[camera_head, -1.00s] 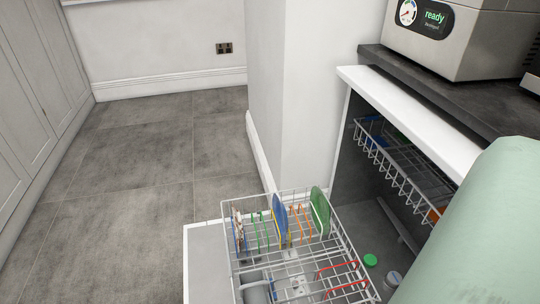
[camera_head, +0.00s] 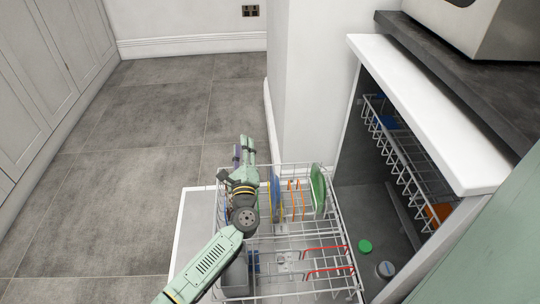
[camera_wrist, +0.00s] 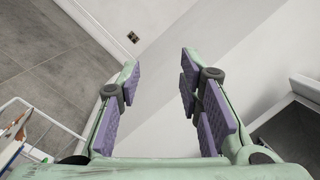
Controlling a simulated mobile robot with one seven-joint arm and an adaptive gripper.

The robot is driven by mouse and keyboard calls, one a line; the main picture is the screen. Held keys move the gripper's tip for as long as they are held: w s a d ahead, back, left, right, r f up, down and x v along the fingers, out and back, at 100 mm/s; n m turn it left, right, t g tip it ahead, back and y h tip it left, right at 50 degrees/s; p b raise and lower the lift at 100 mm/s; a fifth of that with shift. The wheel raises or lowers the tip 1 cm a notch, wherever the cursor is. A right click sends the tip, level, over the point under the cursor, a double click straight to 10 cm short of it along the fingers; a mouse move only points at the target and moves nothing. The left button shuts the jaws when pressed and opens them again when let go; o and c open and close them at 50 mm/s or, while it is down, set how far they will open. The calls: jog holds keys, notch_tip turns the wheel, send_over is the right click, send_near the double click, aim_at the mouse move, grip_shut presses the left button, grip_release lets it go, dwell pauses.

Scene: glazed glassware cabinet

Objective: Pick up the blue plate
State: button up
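The blue plate (camera_head: 275,190) stands on edge in the pulled-out lower dishwasher rack (camera_head: 334,222), left of a green plate (camera_head: 317,190). My arm and gripper partly cover the left side of the rack. My gripper (camera_head: 243,155) is just left of the blue plate and, in the picture, reaches up beyond the rack's back edge. In the wrist view my gripper (camera_wrist: 160,78) is open, its purple-padded fingers apart with nothing between them. I cannot make out the blue plate in that view.
A green round item (camera_head: 365,246) and a white-capped one (camera_head: 385,269) lie beside the rack. The wall corner (camera_head: 305,100) is behind it. The floor at left is clear.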

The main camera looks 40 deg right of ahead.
aim_at(277, 180)
jog(key=s+d+f+m+g, duration=0.1)
jog(key=s+f+m, duration=0.1)
jog(key=s+f, duration=0.2)
jog(key=s+f+m+g+h, duration=0.1)
jog(key=s+f, duration=0.3)
jog(key=f, duration=0.4)
jog(key=s+d+f+m+g, duration=0.1)
jog(key=s+f+m+g, duration=0.1)
jog(key=s+f+m, duration=0.2)
jog(key=shift+s+d+f+h, duration=0.1)
jog(key=shift+s+f+h, duration=0.05)
jog(key=shift+f, duration=0.35)
jog(key=shift+s+d+f+h, duration=0.1)
jog(key=shift+s+d+f, duration=0.1)
jog(key=shift+f, duration=0.25)
jog(key=shift+s+d+f+h, duration=0.1)
jog(key=shift+s+f+h, duration=0.05)
jog(key=shift+f, duration=0.35)
jog(key=x, duration=0.4)
jog(key=shift+d+f, duration=0.15)
jog(key=shift+d, duration=0.15)
jog(key=shift+w+a+x, duration=0.1)
jog(key=shift+x, duration=1.35)
jog(key=shift+w+a+x, duration=0.15)
jog(key=shift+x, duration=1.3)
jog(key=shift+c, duration=0.4)
grip_shut()
